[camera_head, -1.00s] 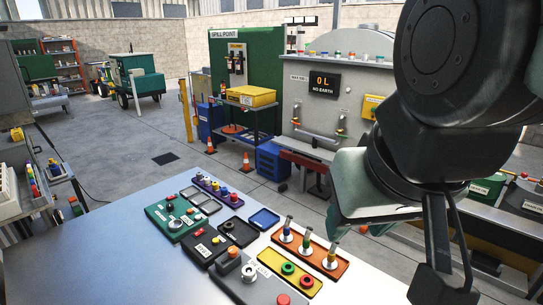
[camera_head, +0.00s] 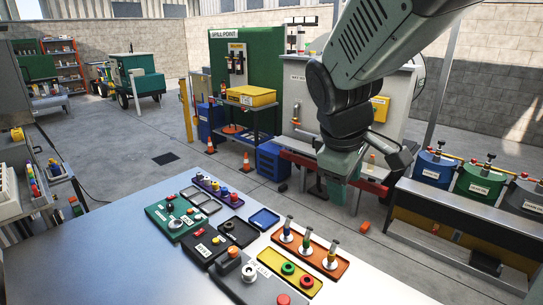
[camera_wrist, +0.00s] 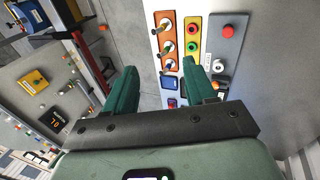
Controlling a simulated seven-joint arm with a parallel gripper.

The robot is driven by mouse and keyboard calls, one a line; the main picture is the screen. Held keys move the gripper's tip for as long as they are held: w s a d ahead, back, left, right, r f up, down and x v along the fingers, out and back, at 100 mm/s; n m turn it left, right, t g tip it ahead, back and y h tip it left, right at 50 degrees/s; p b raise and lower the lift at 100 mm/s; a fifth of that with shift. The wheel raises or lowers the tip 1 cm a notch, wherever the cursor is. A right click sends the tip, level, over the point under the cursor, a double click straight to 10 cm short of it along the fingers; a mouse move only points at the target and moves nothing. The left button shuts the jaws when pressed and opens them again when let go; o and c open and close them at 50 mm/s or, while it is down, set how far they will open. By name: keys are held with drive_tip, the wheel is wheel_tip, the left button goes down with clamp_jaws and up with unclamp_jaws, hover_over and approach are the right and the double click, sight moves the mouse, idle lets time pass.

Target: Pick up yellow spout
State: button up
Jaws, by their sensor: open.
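The yellow spout (camera_head: 331,257) stands upright at the near right end of an orange tray (camera_head: 318,250) on the metal table. In the wrist view the row shows ahead of the fingers, and the yellow spout (camera_wrist: 166,23) looks to be the farthest. My gripper (camera_head: 340,200) hangs above and beyond the tray, with its fingers pointing down. It is open and empty, apart from the spouts. In the wrist view its two green fingers (camera_wrist: 160,70) are spread wide.
A yellow tray (camera_head: 288,272) with red and green rings and a grey panel (camera_head: 262,285) with buttons lie beside the orange tray. A small blue tray (camera_head: 264,219) is behind. The table's right part is clear. Blue, green and grey drums stand at the right.

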drive_tip(key=w+d+f+n, duration=0.1)
drive_tip(key=w+f+n, duration=0.3)
drive_tip(key=w+f, duration=0.25)
drive_tip(key=n+g+h, duration=0.1)
drive_tip(key=n+g, duration=0.1)
drive_tip(key=n, duration=0.7)
approach(332, 248)
drive_tip(key=x, duration=0.5)
drive_tip(key=shift+s+d+f, duration=0.1)
drive_tip(key=shift+d+f, duration=0.05)
drive_tip(key=shift+f, duration=0.05)
drive_tip(key=shift+x, duration=3.1)
clamp_jaws()
